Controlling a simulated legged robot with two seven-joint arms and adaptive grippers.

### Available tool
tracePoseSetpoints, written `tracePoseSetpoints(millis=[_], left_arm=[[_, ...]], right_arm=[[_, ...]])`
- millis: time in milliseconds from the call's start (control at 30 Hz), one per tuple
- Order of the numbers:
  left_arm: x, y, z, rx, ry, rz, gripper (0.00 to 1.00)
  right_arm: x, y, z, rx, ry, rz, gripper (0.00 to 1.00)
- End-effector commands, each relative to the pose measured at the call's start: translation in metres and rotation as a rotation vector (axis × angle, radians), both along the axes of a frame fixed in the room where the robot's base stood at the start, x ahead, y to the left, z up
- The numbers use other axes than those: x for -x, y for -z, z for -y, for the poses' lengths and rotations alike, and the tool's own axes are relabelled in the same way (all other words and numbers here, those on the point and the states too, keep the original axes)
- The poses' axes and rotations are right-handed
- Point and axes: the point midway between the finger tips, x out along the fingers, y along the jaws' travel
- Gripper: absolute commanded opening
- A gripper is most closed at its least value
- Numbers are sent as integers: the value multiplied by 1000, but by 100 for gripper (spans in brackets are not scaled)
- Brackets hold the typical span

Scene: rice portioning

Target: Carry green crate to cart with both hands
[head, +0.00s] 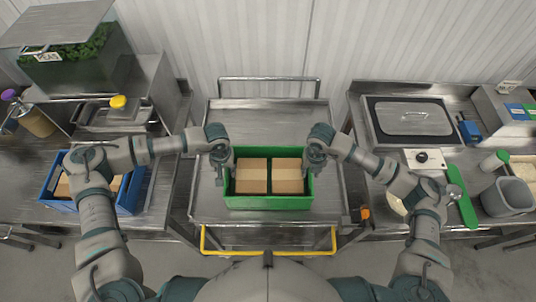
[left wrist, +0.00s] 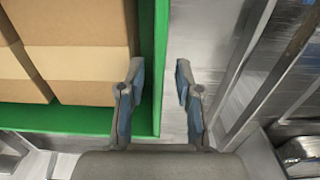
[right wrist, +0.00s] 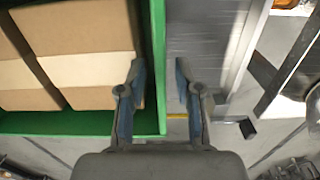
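The green crate (head: 268,203) stands on the metal cart (head: 262,115), close to its front edge. It holds brown boxes (head: 251,170) with pale bands. My left gripper (head: 219,168) is at the crate's left wall and my right gripper (head: 315,160) is at its right wall. In the left wrist view the fingers (left wrist: 153,95) stand apart, one on the box side of the crate wall (left wrist: 160,45) and one outside. The right wrist view shows the fingers (right wrist: 153,95) likewise apart around the crate wall (right wrist: 158,45). Whether either touches the wall is unclear.
A yellow bar (head: 268,252) runs along the cart's front. A blue crate (head: 128,195) sits on the left table, under my left arm. The right table (head: 360,170) carries a lidded pan (head: 412,120) and a grey container (head: 508,195). The cart's rear top is clear.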

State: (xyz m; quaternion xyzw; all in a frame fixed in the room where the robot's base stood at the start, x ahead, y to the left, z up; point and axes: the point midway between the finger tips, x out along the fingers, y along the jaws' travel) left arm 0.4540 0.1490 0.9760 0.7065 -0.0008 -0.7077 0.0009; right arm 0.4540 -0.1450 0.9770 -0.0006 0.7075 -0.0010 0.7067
Motion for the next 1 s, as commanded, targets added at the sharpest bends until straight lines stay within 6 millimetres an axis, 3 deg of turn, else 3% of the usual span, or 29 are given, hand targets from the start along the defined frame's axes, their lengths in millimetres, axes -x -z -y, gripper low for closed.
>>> tracePoseSetpoints(millis=[467, 567, 1000], left_arm=[[-1, -3, 0, 0, 0, -1, 34], [-2, -16, 0, 1, 0, 2, 34], [-3, -104, 0, 0, 0, -1, 34]], right_arm=[[-1, 2, 0, 1, 0, -3, 34], [-1, 2, 0, 1, 1, -3, 34], [-1, 2, 0, 2, 0, -4, 34]])
